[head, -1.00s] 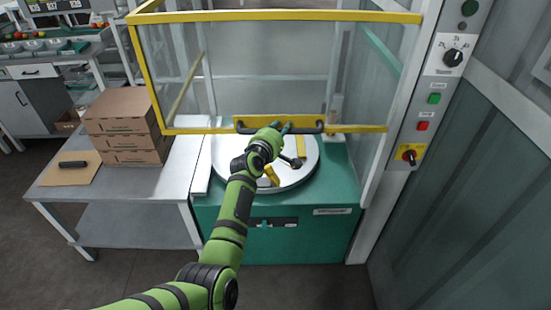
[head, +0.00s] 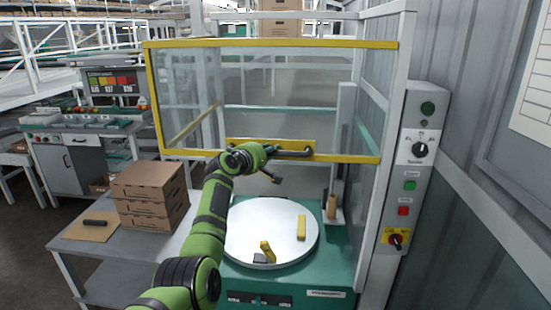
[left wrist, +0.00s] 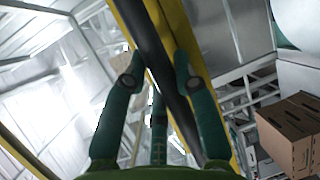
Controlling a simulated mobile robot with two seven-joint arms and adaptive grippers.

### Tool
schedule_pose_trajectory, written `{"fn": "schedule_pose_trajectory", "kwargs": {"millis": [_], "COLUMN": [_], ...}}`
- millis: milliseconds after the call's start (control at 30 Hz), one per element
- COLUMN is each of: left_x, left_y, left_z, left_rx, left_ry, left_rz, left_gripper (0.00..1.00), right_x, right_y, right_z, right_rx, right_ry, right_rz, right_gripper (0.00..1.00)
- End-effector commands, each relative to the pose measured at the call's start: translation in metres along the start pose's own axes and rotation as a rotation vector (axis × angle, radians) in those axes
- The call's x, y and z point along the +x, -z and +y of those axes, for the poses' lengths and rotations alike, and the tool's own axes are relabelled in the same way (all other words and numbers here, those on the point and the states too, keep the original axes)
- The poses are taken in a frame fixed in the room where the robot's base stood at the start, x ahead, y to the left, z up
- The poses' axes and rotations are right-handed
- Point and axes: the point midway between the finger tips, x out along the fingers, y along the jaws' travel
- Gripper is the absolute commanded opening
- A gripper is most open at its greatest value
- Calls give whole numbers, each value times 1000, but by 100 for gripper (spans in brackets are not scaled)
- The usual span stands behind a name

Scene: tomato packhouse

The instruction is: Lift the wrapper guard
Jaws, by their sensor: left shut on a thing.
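The wrapper guard (head: 270,44) is a clear panel in a yellow frame, standing raised above the turntable in the head view. Its black bar handle (head: 296,154) sits on a yellow plate at the lower edge. My left gripper (head: 267,152) is shut on this handle. In the left wrist view its green fingers (left wrist: 160,80) lie on both sides of the black handle (left wrist: 152,40), with the yellow frame beside it. The fingertips are partly hidden in the head view. My right gripper is in neither view.
Below the guard is a round white turntable (head: 285,222) with yellow and dark parts, on a green base (head: 335,275). A control panel (head: 417,170) is at the right. Stacked cardboard boxes (head: 150,195) stand on a grey table (head: 95,262) at the left.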

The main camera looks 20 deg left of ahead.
Motion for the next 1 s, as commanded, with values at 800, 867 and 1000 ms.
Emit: {"fn": "schedule_pose_trajectory", "kwargs": {"millis": [800,867,1000], "left_x": [-3,-7,-20], "left_y": [-1,-1,0], "left_z": [0,0,-1], "left_rx": [1,0,0], "left_ry": [0,-1,-1], "left_rz": [-3,-2,-2], "left_gripper": [54,54,54], "right_x": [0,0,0], "right_y": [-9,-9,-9], "right_z": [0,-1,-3], "right_rx": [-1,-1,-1], "right_ry": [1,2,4], "right_rz": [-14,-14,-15], "right_gripper": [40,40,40]}}
